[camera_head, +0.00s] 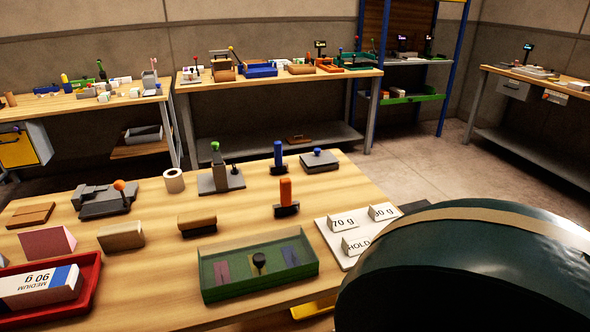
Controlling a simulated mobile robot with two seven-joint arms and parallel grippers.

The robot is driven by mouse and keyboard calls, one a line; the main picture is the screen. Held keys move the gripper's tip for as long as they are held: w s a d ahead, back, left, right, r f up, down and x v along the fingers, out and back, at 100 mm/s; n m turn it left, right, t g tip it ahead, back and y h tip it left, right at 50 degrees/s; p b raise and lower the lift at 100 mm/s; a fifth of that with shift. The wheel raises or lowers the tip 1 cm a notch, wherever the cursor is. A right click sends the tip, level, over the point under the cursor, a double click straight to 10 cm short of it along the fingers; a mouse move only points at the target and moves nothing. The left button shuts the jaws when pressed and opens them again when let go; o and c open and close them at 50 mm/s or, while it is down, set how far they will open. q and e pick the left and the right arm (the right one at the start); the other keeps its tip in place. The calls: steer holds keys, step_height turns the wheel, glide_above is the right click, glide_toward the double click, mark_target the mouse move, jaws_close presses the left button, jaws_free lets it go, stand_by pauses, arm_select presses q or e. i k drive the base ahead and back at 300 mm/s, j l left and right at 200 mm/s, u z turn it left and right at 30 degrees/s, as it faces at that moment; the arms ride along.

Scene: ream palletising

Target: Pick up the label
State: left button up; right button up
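Three white tent-shaped labels stand on a pale board (335,238) at the right end of the near table. One label (344,222) reads "70 g". Another label (383,212) at its right ends in "0 g"; its first digit is hard to read. The third label (358,245), nearer me, reads "HOLD". The pictures do not show which one the task means. Neither of my grippers is in view.
A large dark green rounded shape with a tan band covers the lower right, close to the labels. A green tray (258,286) lies left of the board. A red tray (88,290) holds a ream (40,287) marked "90 g". Stamps and blocks stand behind.

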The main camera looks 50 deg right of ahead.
mark_target(356, 246)
steer(key=z, duration=2.1)
steer(key=l+u, duration=0.3)
steer(key=l, duration=0.4)
steer(key=l+u, duration=0.3)
steer(key=l, duration=0.45)
